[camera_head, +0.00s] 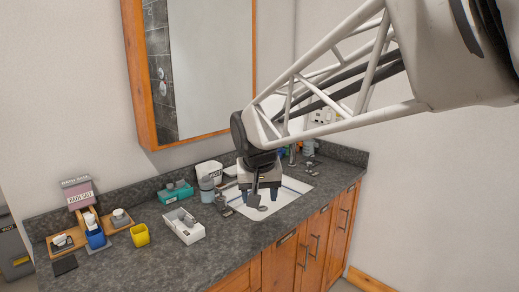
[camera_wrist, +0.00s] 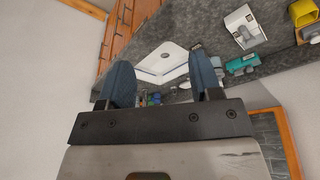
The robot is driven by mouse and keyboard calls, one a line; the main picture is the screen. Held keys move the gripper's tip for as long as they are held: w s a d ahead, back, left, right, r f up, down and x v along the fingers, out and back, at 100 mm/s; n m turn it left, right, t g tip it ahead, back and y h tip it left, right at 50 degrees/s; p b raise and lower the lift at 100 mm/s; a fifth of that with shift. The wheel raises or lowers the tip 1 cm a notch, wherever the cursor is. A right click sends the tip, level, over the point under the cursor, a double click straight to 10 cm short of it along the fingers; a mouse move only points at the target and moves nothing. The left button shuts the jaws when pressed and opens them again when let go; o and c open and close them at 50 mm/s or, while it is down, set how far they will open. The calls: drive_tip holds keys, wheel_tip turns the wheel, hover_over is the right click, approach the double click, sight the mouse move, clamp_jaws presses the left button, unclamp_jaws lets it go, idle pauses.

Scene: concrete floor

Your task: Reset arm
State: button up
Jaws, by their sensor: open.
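My gripper (camera_head: 259,192) hangs over the sink area of a dark stone counter in the head view, at the end of my white lattice arm. In the wrist view its two blue-grey fingers (camera_wrist: 163,88) stand wide apart with nothing between them. Beyond the fingers lies the white sink (camera_wrist: 163,62), which also shows partly behind my gripper in the head view (camera_head: 291,186). The gripper hides part of the sink and some items at its back edge.
On the counter (camera_head: 150,262) stand a white box (camera_head: 184,226), a yellow cup (camera_head: 140,235), a teal box (camera_head: 176,192), a bath salt box (camera_head: 77,190) and wooden trays (camera_head: 68,242). Orange wood cabinets (camera_head: 290,262) are below. A wood-framed mirror (camera_head: 205,65) hangs behind.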

drive_tip(key=s+d+f, duration=0.3)
drive_tip(key=s+d, duration=0.6)
drive_tip(key=s, duration=0.3)
drive_tip(key=s+d+f+m, duration=0.1)
drive_tip(key=s+d+f, duration=0.3)
drive_tip(key=s+d, duration=0.5)
drive_tip(key=s, duration=0.4)
drive_tip(key=shift+s+d+f+g, duration=0.15)
drive_tip(key=shift+d+f+g, duration=0.15)
